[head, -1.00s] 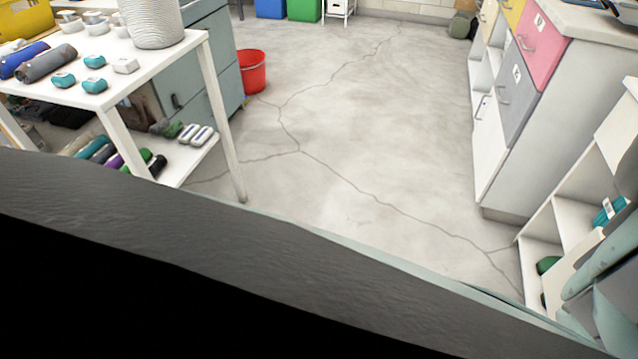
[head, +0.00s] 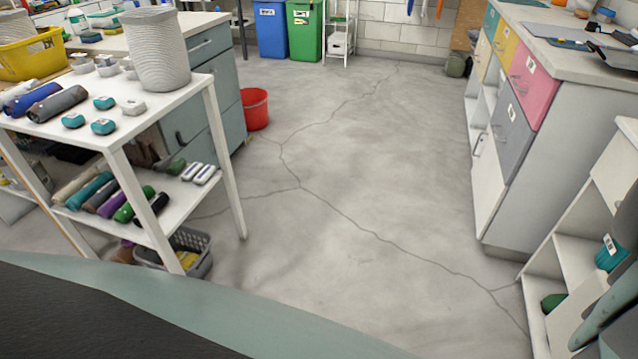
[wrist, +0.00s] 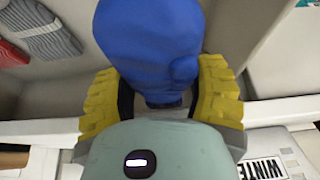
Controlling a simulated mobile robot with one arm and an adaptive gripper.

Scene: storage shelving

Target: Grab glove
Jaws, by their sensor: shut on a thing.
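A smooth blue thing, which looks like the glove (wrist: 150,45), fills the upper middle of the wrist view. My gripper (wrist: 160,82) has its two yellow ridged fingers pressed on its left and right sides. The blue thing reaches beyond the fingertips to the top edge, so its far end is out of view. Its lower end is partly hidden behind my gripper's body. The gripper and the held thing do not show in the head view.
White shelf boards surround my gripper in the wrist view, with a grey folded item (wrist: 45,35) at upper left and a label (wrist: 265,168) at lower right. In the head view, a white shelf table (head: 150,105) stands left, drawers (head: 540,70) right, a red bucket (head: 254,108) behind; the middle floor is clear.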

